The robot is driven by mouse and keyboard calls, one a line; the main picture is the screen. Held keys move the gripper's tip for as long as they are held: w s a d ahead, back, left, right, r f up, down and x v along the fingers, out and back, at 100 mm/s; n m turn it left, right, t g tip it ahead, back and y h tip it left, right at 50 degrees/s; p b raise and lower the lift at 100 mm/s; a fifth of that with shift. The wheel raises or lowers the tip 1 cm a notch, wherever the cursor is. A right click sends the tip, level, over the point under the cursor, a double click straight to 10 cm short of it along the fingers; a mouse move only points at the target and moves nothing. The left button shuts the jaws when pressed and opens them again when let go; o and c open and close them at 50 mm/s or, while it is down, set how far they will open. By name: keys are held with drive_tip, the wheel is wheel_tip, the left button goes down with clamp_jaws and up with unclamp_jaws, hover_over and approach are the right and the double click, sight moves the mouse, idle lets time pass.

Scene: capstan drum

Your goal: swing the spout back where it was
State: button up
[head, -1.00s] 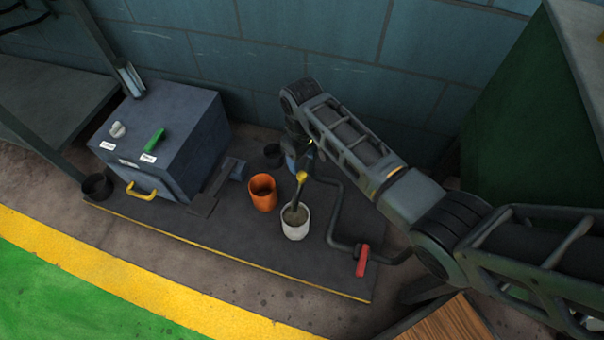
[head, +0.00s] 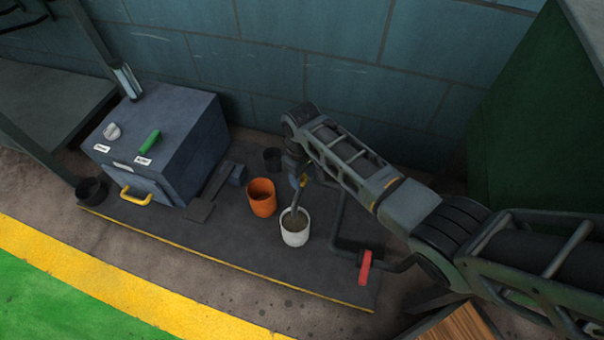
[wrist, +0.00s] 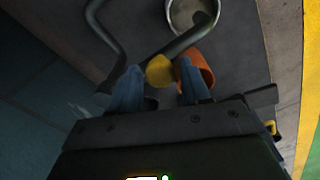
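The spout (head: 295,200) is a dark grey tube with a yellow knob (head: 303,181) at its upper bend. Its lower end is over the white cup (head: 295,238). In the wrist view the spout (wrist: 190,38) runs from the yellow knob (wrist: 160,70) to the cup's rim (wrist: 170,22). My gripper (head: 297,172) is at the knob, partly hiding it in the head view. In the wrist view my gripper's blue fingers (wrist: 159,80) are apart, one on each side of the knob, with no clear contact.
An orange cup (head: 262,204) stands just left of the white cup; it shows behind one finger in the wrist view (wrist: 206,78). A red valve handle (head: 364,268) is on the pipe at right. A grey box (head: 165,140) stands at left. The mat's front is clear.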

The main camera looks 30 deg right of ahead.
clamp_jaws()
drive_tip(key=shift+a, duration=0.1)
idle(0.4)
